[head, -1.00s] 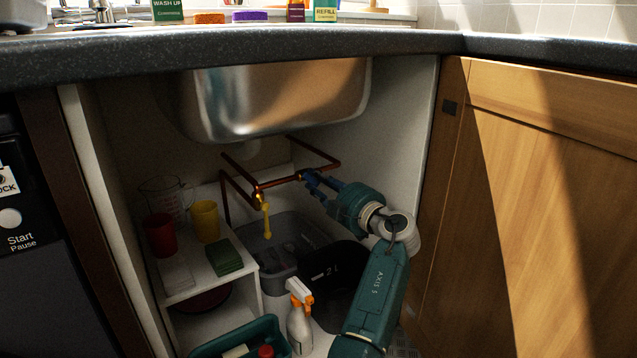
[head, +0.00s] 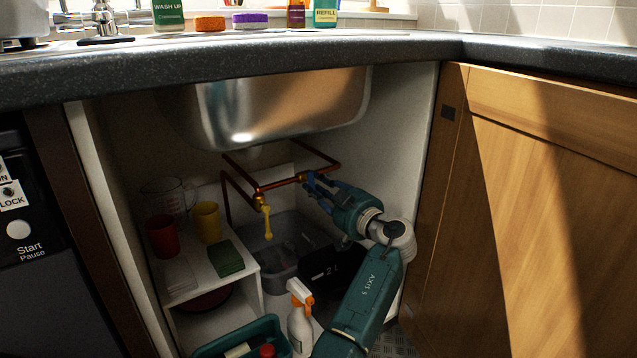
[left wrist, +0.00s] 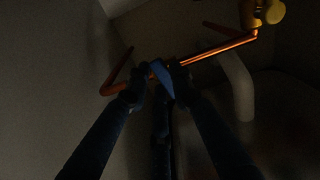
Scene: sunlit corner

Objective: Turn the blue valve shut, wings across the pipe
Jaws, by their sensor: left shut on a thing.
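The blue valve (left wrist: 162,80) sits on the copper pipe (left wrist: 215,50) under the sink, mostly covered by my fingers. In the left wrist view its blue wing runs roughly across the pipe, between my fingertips. My left gripper (head: 308,182) is shut on it, one finger on each side; it also shows in the left wrist view (left wrist: 157,85). In the head view I cannot clearly tell the valve from the blue fingers. My right gripper is not in view.
A yellow valve (head: 266,218) hangs from the pipe left of my gripper. A grey basin (head: 283,280) stands below. A spray bottle (head: 300,325), a teal caddy (head: 205,350) and a shelf (head: 195,285) with red and yellow cups crowd the left. The cabinet side wall is close on the right.

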